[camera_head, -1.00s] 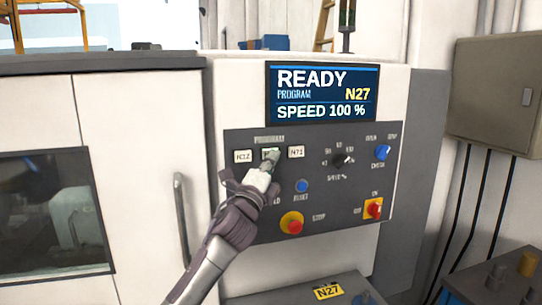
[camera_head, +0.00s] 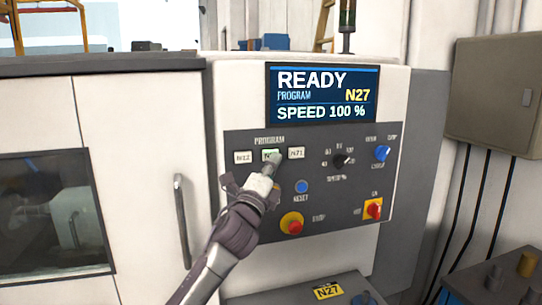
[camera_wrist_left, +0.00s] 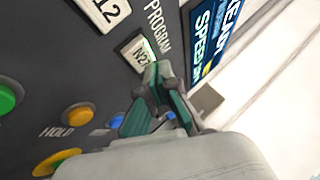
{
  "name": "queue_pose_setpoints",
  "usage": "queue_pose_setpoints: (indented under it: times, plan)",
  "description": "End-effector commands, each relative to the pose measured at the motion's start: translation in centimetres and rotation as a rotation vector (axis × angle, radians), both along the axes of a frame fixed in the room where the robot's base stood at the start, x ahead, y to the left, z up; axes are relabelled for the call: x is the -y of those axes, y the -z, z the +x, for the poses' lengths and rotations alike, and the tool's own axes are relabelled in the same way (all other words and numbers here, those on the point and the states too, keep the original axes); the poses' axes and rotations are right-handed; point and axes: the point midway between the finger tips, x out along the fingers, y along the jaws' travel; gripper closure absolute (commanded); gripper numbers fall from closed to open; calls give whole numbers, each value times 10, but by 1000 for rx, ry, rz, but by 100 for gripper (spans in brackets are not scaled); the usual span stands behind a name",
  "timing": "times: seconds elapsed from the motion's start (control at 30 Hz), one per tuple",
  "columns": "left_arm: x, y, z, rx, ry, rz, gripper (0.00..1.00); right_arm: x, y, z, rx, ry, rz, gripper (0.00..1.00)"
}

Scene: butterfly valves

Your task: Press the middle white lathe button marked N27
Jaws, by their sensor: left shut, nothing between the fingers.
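The middle white button (camera_head: 269,155) is in the program row of the dark control panel, with a greenish glow at its edge. In the left wrist view it reads N27 (camera_wrist_left: 140,51). My left gripper (camera_head: 274,161) is shut and empty, its tips at the lower right part of the button and hiding some of its face. In the wrist view the shut fingertips (camera_wrist_left: 155,76) lie at the button's lower edge. I cannot tell whether they touch it. The screen (camera_head: 322,94) reads READY, program N27, speed 100 %. My right gripper is not in view.
White buttons flank it on the left (camera_head: 243,157) and right (camera_head: 296,153). Below are a blue reset button (camera_head: 302,187) and a red stop button (camera_head: 293,226). A speed knob (camera_head: 341,160) and blue knob (camera_head: 382,153) sit to the right. A door handle (camera_head: 182,222) stands left.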

Motion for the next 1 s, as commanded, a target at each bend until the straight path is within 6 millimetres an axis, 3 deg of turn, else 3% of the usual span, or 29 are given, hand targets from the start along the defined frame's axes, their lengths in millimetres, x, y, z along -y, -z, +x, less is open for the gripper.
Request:
queue_pose_setpoints:
  times: [0.6, 1.0]
  plan:
    - [15, -1, -45, 0, 2, -1, 100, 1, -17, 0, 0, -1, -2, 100]
    - [16, 0, -48, 1, 1, -1, 100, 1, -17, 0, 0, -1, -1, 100]
